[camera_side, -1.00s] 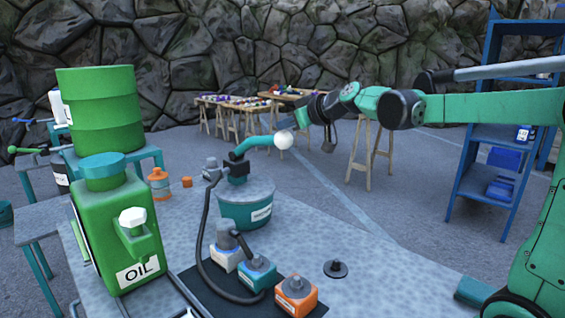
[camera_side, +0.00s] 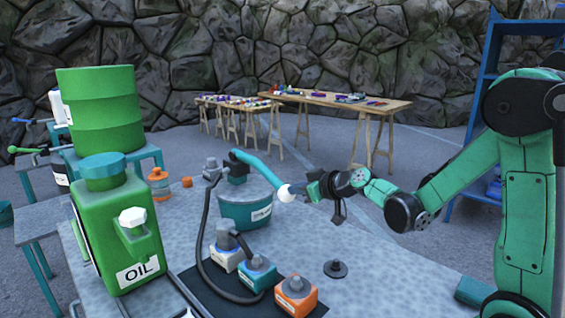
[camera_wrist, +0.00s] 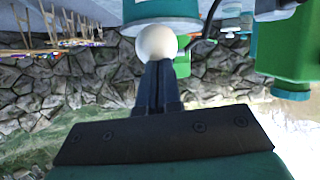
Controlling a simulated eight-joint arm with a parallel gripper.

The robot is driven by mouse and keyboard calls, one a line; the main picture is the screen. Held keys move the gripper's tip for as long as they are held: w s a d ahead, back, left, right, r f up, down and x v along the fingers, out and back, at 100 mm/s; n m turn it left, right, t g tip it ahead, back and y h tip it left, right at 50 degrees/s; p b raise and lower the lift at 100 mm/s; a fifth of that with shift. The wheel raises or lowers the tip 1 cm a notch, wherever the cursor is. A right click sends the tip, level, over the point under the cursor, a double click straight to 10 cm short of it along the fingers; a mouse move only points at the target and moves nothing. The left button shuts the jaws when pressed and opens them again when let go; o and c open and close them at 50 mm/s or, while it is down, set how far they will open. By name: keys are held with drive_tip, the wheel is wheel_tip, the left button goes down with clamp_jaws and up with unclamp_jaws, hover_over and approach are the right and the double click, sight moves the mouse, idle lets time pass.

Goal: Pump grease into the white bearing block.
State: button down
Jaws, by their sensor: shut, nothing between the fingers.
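The teal grease bucket (camera_side: 245,208) stands on the table with a pump head on top. Its teal lever (camera_side: 258,165) slopes down to the right and ends in a white ball knob (camera_side: 286,193). My gripper (camera_side: 300,189) is shut and empty, its fingertips at the knob; I cannot tell whether they touch. In the wrist view the shut fingers (camera_wrist: 157,80) point at the knob (camera_wrist: 157,44) and cover its edge. A dark hose (camera_side: 201,238) runs from the pump to a grey coupler (camera_side: 228,236) on the white bearing block (camera_side: 225,261).
A teal block (camera_side: 257,275) and an orange block (camera_side: 296,297) sit beside the white one on a dark mat. A black knobbed disc (camera_side: 336,268) lies to the right. A green oil can (camera_side: 120,230) stands at left. The table right of the bucket is largely clear.

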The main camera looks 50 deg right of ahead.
drive_tip(key=shift+w+f, duration=0.2)
drive_tip(key=shift+f, duration=0.75)
drive_tip(key=shift+a, duration=0.1)
drive_tip(key=s+r, duration=0.1)
drive_tip(key=s, duration=1.1)
drive_tip(key=shift+a, duration=0.25)
drive_tip(key=shift+s, duration=0.1)
